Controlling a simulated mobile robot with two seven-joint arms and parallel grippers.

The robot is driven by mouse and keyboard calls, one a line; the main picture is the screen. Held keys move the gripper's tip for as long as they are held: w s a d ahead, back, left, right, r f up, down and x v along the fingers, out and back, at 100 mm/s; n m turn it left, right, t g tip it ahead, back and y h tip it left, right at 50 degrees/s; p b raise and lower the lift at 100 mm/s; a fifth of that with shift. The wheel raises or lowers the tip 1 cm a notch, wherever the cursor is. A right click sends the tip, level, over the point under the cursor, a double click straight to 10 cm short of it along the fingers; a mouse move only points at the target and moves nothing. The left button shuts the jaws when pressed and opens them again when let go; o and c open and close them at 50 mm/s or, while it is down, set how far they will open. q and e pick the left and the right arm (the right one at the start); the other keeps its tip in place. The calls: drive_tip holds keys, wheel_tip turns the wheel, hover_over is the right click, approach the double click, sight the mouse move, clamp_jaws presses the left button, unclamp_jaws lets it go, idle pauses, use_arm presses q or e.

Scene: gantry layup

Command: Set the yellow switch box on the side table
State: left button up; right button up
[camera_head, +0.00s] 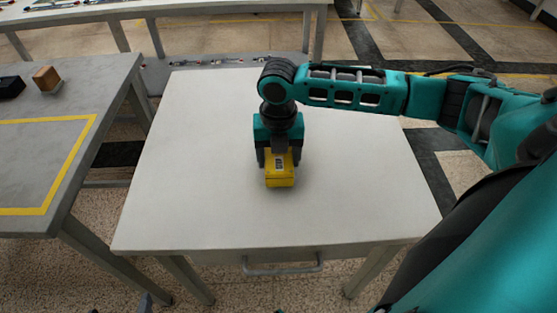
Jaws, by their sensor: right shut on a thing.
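The yellow switch box (280,178) is near the middle of the white side table (190,200) in the head view. My right gripper (278,158) points down from above and is shut on the box, with dark fingers on its sides. The box's upper back part is partly hidden by the gripper. I cannot tell whether its underside touches the tabletop.
A grey table (65,95) with a yellow taped outline stands at the left. It holds a wooden block (47,79) and a black item (10,86). A long bench (180,8) stands behind. The side table is otherwise clear around the box.

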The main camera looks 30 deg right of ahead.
drive_tip(key=shift+f, duration=0.55)
drive_tip(key=o, duration=1.3)
drive_tip(key=shift+f, duration=0.1)
